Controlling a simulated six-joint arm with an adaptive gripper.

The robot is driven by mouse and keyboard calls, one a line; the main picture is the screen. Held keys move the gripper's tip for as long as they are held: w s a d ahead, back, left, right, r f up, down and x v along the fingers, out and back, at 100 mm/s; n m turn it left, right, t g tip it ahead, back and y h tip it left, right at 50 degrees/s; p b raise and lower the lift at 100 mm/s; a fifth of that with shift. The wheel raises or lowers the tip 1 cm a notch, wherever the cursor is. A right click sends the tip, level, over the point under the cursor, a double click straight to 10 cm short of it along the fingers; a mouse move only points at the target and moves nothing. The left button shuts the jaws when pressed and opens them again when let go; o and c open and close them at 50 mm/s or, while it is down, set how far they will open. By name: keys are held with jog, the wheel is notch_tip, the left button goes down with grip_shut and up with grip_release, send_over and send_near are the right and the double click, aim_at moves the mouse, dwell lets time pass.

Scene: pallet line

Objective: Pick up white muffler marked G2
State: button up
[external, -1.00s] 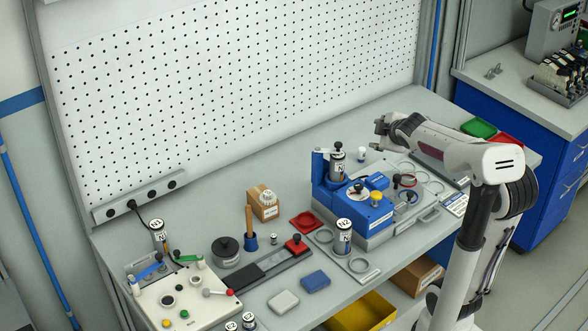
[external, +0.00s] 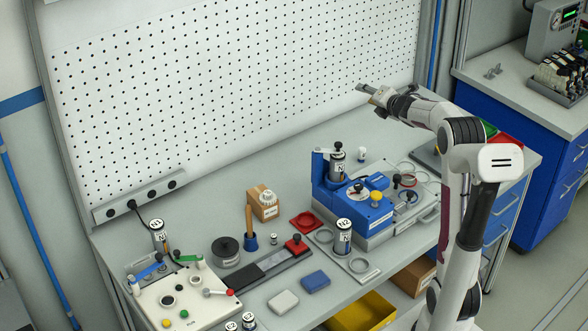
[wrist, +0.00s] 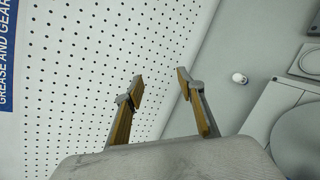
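My gripper (external: 364,89) is raised in front of the pegboard, well above the bench and apart from the white piece. In the wrist view my gripper (wrist: 160,87) is open, with nothing between its fingers.
The blue fixture (external: 330,200) on a grey base stands below and left of the arm. The pegboard (external: 230,90) rises behind the bench. A cylinder marked N2 (external: 343,240), a cardboard box (external: 264,207) and a red tray (external: 305,222) stand further left. Bench behind the fixture is mostly clear.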

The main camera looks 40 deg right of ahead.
jog(key=w+d+f+n+y, duration=0.1)
jog(key=w+d+f+n, duration=0.2)
jog(key=f+n, duration=0.1)
jog(key=n+y, duration=0.7)
jog(key=n, duration=0.6)
send_near(364, 150)
jog(key=shift+w+a+r+g, duration=0.1)
jog(key=shift+w+r+g, duration=0.1)
jog(key=shift+w, duration=0.3)
jog(key=shift+w+a+r+g, duration=0.1)
jog(key=shift+w+r+g, duration=0.15)
jog(key=shift+w, duration=0.25)
jog(key=shift+s+f, duration=0.2)
jog(key=shift+f, duration=0.1)
jog(key=shift+w, duration=0.1)
jog(key=shift+x, duration=1.25)
jog(key=shift+w+f, duration=0.1)
jog(key=shift+d+x, duration=0.15)
jog(key=shift+x, duration=1.05)
jog(key=shift+d+x, duration=0.15)
jog(key=shift+x, duration=1.1)
jog(key=shift+f, duration=0.15)
